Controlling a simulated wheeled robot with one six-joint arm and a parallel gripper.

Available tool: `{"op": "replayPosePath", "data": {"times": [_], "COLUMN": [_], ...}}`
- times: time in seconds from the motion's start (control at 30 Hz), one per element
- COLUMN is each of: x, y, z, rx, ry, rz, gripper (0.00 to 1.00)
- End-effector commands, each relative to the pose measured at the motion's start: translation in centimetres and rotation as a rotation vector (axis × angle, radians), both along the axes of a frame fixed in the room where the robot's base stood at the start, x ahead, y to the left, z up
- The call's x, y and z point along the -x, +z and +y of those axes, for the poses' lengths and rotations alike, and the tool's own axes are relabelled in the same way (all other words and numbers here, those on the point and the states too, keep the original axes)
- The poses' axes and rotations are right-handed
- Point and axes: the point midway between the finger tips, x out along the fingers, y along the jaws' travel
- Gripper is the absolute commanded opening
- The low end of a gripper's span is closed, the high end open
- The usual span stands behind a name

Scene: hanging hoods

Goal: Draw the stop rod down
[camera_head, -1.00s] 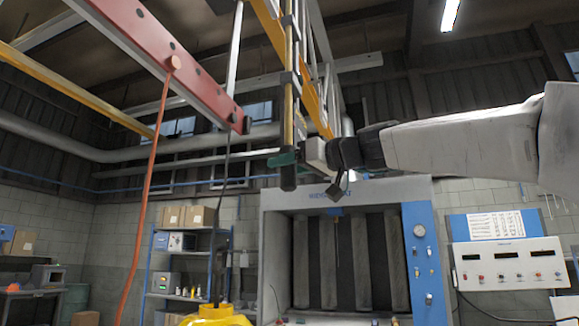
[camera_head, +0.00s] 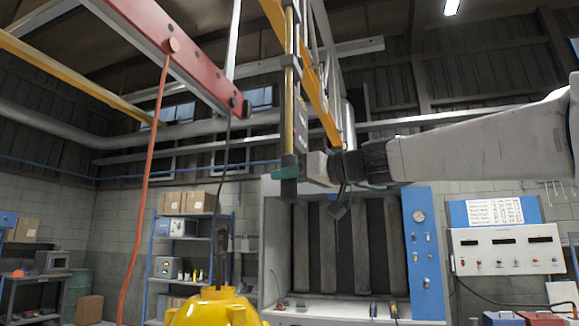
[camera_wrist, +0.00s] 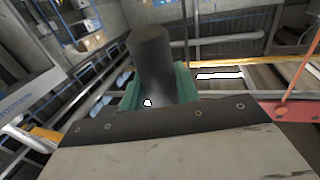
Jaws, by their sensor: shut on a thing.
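The stop rod (camera_head: 289,110) is a thin brass-coloured upright rod hanging from the overhead frame. Its lower end is a dark cylindrical grip (camera_head: 288,190). My gripper (camera_head: 285,173) has green fingers and is shut around this grip, coming in level from the right. In the wrist view the dark grip (camera_wrist: 152,58) stands between the green fingers (camera_wrist: 157,88), which press on both sides of it. The grip's end sticks out past the fingers. The rod above is hidden in the wrist view.
A red beam (camera_head: 185,50) with an orange cord (camera_head: 145,180) hangs at left. A yellow rounded object (camera_head: 215,308) stands low in front. Behind are a grey spray booth (camera_head: 275,250), a blue gauge panel (camera_head: 425,250) and a shelf (camera_head: 185,237). Space directly below the grip looks clear.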

Motion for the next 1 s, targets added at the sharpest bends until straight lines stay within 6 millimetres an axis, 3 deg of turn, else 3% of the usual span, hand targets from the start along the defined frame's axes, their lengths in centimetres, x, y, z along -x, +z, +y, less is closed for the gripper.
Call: {"op": "replayPosePath", "data": {"times": [0.2, 0.23, 0.3, 0.63, 1.0], "x": [-0.1, -0.1, -0.1, 0.2, 3.5], "y": [-0.7, -0.7, -0.7, -0.4, -0.5], "z": [0.1, 0.1, 0.1, -0.3, -5.1], "rx": [0.01, 0.011, 0.01, 0.008, 0.008], "ry": [0.006, 0.006, 0.006, 0.004, 0.002], "rz": [0.01, 0.01, 0.01, 0.007, 0.007], "gripper": [0.0, 0.4, 0.53, 0.53, 0.53]}}
